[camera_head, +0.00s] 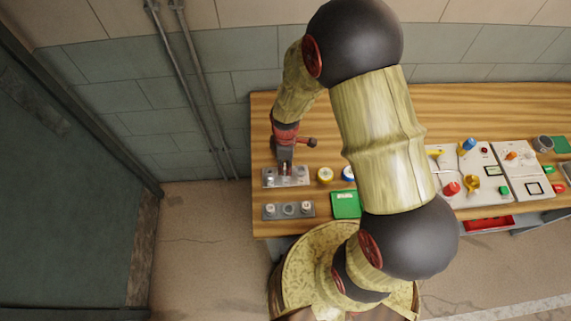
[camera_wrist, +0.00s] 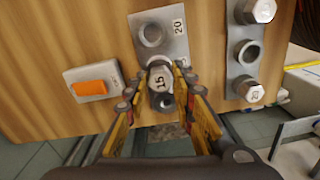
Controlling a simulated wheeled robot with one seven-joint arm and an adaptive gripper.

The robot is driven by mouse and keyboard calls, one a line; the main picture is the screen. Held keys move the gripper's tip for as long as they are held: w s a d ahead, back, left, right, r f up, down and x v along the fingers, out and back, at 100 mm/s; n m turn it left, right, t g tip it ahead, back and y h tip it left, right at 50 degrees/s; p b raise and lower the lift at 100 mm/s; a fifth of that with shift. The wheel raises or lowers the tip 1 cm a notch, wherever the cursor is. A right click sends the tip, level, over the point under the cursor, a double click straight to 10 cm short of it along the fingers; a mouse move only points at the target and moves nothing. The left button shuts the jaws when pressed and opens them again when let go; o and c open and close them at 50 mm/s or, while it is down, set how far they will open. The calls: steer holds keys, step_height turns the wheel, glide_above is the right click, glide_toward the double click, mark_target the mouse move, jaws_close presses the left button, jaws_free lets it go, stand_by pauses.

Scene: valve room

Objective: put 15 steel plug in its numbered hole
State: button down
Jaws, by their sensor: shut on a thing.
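My gripper (camera_head: 285,167) is shut on the steel plug marked 15 (camera_wrist: 161,84), which sits between the two fingers in the wrist view. A grey hole plate (camera_wrist: 171,52) lies behind the plug; in the head view the plate (camera_head: 269,180) lies under my gripper. An open round hole (camera_wrist: 152,35) beside the number 20 shows at one end of the plate.
A second grey plate (camera_head: 272,217) lies nearer the table's front edge, with a plug at each end and an open middle hole. An orange switch (camera_wrist: 92,88) is beside the hole plate. Yellow and blue round items (camera_head: 325,175) and a green block (camera_head: 345,205) lie to the right.

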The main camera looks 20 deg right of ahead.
steer(key=shift+f+b, duration=0.35)
steer(key=shift+f, duration=0.15)
stand_by(0.8)
steer(key=c, duration=1.5)
jaws_free()
steer(key=shift+o, duration=0.4)
steer(key=shift+r, duration=0.1)
steer(key=shift+r+p, duration=2.8)
steer(key=shift+r, duration=1.1)
